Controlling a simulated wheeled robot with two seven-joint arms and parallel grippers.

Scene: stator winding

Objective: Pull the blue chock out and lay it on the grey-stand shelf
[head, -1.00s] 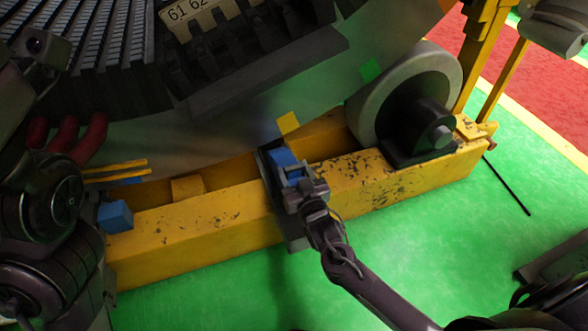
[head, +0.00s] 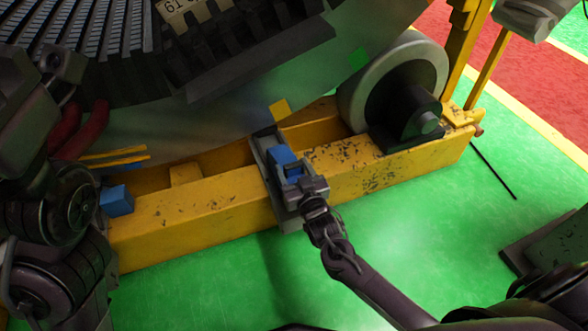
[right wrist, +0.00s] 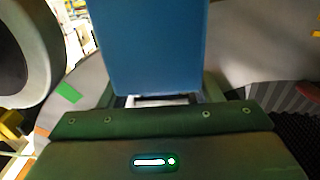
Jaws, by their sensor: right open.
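My right gripper (head: 296,177) is open at the near end of the chock. Whether its fingers touch the chock cannot be told. In the right wrist view the chock (right wrist: 150,45) fills the upper middle, close to the camera; the fingertips are hidden there. My left arm shows at the left edge, but its fingers do not show.
Another blue block (head: 116,200) sits at the left end of the yellow beam (head: 200,205). A grey roller (head: 370,85) with a dark bracket stands on the beam's right. The large stator curves close above. Green floor (head: 420,220) in front is clear; a thin black rod (head: 493,170) lies right.

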